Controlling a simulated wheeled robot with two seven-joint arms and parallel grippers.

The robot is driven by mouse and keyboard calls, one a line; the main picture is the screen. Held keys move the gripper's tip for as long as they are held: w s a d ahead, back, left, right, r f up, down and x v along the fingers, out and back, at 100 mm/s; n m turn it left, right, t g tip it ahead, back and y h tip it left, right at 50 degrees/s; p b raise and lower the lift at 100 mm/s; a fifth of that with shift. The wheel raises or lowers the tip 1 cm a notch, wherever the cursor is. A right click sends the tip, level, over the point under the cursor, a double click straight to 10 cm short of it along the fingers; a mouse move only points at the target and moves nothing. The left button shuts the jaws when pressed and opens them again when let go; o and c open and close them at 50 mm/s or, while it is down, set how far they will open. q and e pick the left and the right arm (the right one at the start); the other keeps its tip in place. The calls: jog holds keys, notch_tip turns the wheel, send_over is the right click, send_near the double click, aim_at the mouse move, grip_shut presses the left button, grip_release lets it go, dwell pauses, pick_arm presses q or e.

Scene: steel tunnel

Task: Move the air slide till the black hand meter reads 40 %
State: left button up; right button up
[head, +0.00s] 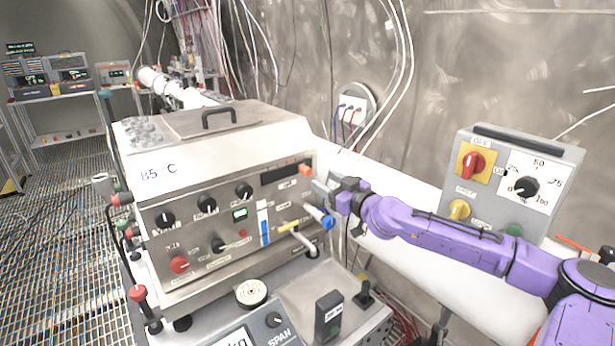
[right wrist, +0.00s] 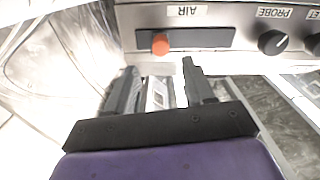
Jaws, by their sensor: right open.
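The air slide is an orange knob (head: 305,169) at the right end of a dark slot (head: 280,175) on the steel cabinet's front. In the right wrist view the orange knob (right wrist: 160,44) sits near the slot's left end, by the AIR label (right wrist: 187,11). My right gripper (head: 323,188) is just right of the cabinet front, near the knob and apart from it. In the right wrist view its fingers (right wrist: 159,68) are open and empty, with the knob beyond their tips. I cannot clearly identify the black hand meter. My left gripper is out of view.
A grey box (head: 487,190) with a red switch and a 0-100 dial stands right. A small round dial (head: 251,292) is too small to read.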

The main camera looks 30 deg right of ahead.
aim_at(308, 173)
jog(key=w+b, duration=0.1)
jog(key=w, duration=0.1)
jog(key=w+b, duration=0.1)
jog(key=w, duration=0.2)
jog(key=w+a+b, duration=0.1)
jog(key=w, duration=0.1)
jog(key=shift+w+f, duration=0.2)
jog(key=shift+f, duration=0.2)
jog(key=shift+w+r, duration=0.1)
jog(key=shift+w, duration=0.25)
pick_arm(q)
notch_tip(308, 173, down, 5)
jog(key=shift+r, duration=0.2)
pick_arm(e)
jog(key=shift+w+r, duration=0.15)
jog(key=shift+r, duration=0.05)
grip_shut()
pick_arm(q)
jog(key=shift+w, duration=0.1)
pick_arm(e)
jog(key=shift+a, duration=0.1)
